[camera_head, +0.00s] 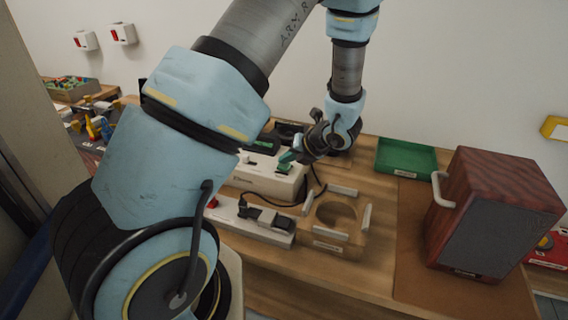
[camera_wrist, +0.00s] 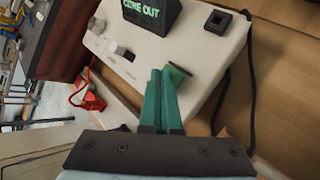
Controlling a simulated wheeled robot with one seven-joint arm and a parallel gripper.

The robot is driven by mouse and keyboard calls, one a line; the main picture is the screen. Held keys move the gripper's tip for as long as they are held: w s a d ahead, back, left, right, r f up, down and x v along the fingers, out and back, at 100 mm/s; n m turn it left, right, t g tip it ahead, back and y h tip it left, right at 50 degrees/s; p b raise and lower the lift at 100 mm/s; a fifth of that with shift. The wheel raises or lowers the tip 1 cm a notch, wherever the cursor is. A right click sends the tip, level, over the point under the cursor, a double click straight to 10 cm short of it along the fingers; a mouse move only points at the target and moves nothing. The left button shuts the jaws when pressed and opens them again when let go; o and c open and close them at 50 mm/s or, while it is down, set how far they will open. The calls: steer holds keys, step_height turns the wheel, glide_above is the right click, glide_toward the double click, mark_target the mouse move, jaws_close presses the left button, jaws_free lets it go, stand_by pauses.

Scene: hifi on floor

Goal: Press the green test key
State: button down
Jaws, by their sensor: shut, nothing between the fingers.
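The white device (camera_head: 268,186) stands on the wooden bench. Its green key (camera_head: 284,168) is near its right end. In the wrist view the white casing (camera_wrist: 200,62) carries the green key (camera_wrist: 178,75), a black display with green letters (camera_wrist: 150,12), a pale switch (camera_wrist: 125,53) and a black square part (camera_wrist: 218,22). My gripper (camera_head: 287,157) is shut and empty, its green fingers pointing down close to the key. In the wrist view my gripper's fingertips (camera_wrist: 161,74) are just left of the key and partly overlap it. I cannot tell whether they touch.
A white power strip (camera_head: 250,223) with a black plug lies in front of the device. A wooden stand with a round opening (camera_head: 318,239) is to its right. A green tray (camera_head: 405,158) and a large wooden speaker box (camera_head: 490,205) stand farther right. Bare bench shows between them.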

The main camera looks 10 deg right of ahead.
mark_target(286, 167)
steer(key=shift+r+p, duration=0.45)
steer(key=shift+r, duration=0.25)
step_height(286, 167, up, 5)
steer(key=p, duration=0.4)
stand_by(0.3)
steer(key=s+a+r+m+g+h, duration=0.2)
steer(key=s+a+r+m, duration=0.1)
steer(key=m, duration=0.8)
steer(key=s+a+r+m+g+h, duration=0.2)
steer(key=s+a+r+m, duration=0.2)
steer(key=a+m, duration=0.4)
steer(key=s+a+r+m+g+h, duration=0.1)
steer(key=s+a+r+m, duration=0.2)
steer(key=m, duration=1.3)
steer(key=s+a, duration=0.2)
steer(key=a, duration=0.1)
steer(key=shift+s+r+g+h+b, duration=0.2)
steer(key=shift+s+g+h+b, duration=0.15)
steer(key=shift+s+g+h, duration=0.05)
